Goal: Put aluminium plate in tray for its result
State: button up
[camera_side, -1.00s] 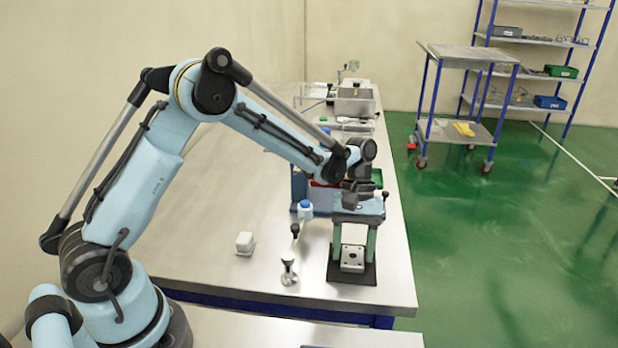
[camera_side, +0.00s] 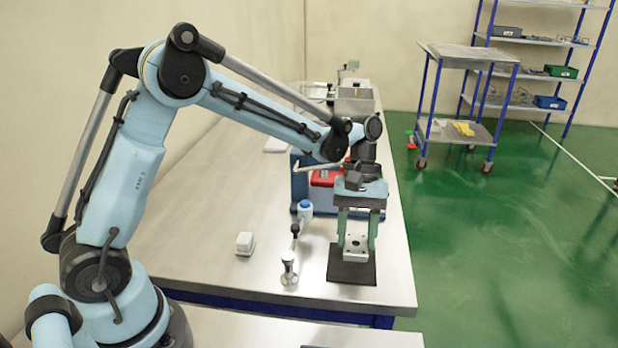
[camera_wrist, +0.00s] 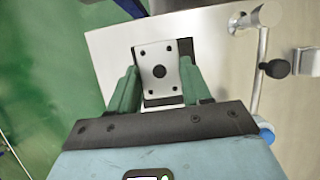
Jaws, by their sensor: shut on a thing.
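My gripper (camera_side: 357,232) has green fingers and is shut on the aluminium plate (camera_side: 355,247), a silver block with a dark centre hole and small corner holes. The plate is held a little above a dark square mat (camera_side: 352,271) near the table's front right corner. In the wrist view my gripper (camera_wrist: 158,92) has the plate (camera_wrist: 157,63) between its fingertips. The trays behind my gripper are partly hidden, and I cannot tell which bears on the result.
A small chrome stand (camera_side: 289,268) with a blue-topped post (camera_side: 304,210) stands left of the mat. A white block (camera_side: 245,243) is further left. A blue and red device (camera_side: 325,178) stands behind my gripper.

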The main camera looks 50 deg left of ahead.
jog(key=s+d+r, duration=0.5)
jog(key=s+d, duration=0.1)
jog(key=d, duration=0.1)
jog(key=w+a+n+t, duration=0.1)
jog(key=w+a+n, duration=0.3)
jog(key=w, duration=0.3)
jog(key=w+a+n+t+h, duration=0.15)
jog(key=w+a+n, duration=0.25)
jog(key=w, duration=0.4)
jog(key=w+a+n+t, duration=0.2)
jog(key=w+a+n, duration=0.25)
jog(key=w, duration=0.25)
jog(key=n+t+y, duration=0.3)
jog(key=n, duration=0.6)
send_over(330, 178)
jog(key=s, duration=0.1)
jog(key=f, duration=0.5)
jog(key=shift+s+a+f, duration=0.2)
jog(key=shift+a, duration=0.1)
jog(key=shift+f, duration=2.25)
jog(key=shift+f, duration=0.15)
